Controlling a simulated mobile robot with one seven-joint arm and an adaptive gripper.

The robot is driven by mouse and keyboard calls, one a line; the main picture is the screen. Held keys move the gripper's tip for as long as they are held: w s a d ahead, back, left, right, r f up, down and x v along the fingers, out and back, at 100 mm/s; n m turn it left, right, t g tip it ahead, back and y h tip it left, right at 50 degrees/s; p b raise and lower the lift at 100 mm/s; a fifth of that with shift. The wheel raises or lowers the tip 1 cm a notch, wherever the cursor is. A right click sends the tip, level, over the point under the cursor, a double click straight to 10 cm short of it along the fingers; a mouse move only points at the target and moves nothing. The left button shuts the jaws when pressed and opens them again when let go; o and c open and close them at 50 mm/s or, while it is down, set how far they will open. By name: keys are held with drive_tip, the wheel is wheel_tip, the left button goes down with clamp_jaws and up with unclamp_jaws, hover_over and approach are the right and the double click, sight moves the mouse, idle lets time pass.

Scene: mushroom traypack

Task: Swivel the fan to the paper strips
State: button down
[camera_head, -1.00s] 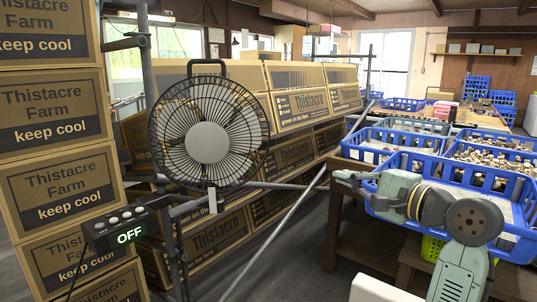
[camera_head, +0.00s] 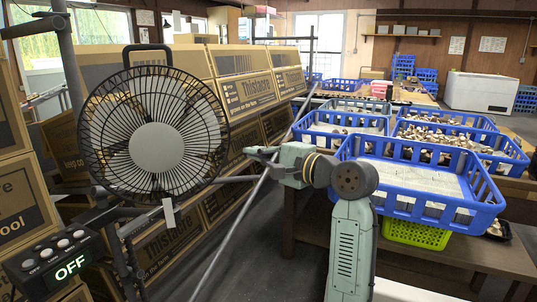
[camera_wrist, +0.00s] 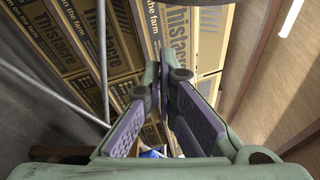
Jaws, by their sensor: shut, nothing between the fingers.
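The black wire-cage fan (camera_head: 155,143) with a grey hub stands at the left on a thin pole, facing the head camera. A small white tag (camera_head: 168,212) hangs below its cage. I cannot make out other paper strips for certain. My gripper (camera_head: 252,152) points left toward the fan's right rim, with a gap between them. In the wrist view my gripper (camera_wrist: 162,100) has its two pads close together, with nothing between them. The fan does not show in the wrist view; boxes fill the background there.
A control box reading OFF (camera_head: 62,265) is at the lower left. Cardboard boxes (camera_head: 245,95) stand behind the fan. A slanted metal pole (camera_head: 225,237) crosses just by my gripper.

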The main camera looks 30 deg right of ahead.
drive_tip(key=shift+w+a+r+p, duration=0.1)
drive_tip(key=shift+a+p, duration=0.1)
drive_tip(key=shift+a, duration=0.5)
drive_tip(key=shift+w+a+r+p, duration=0.1)
drive_tip(key=shift+w+a+p, duration=0.05)
drive_tip(key=shift+a, duration=0.6)
drive_tip(key=shift+w+a+p, duration=0.1)
drive_tip(key=shift+a+p, duration=0.1)
drive_tip(key=shift+a, duration=0.5)
drive_tip(key=shift+s, duration=0.1)
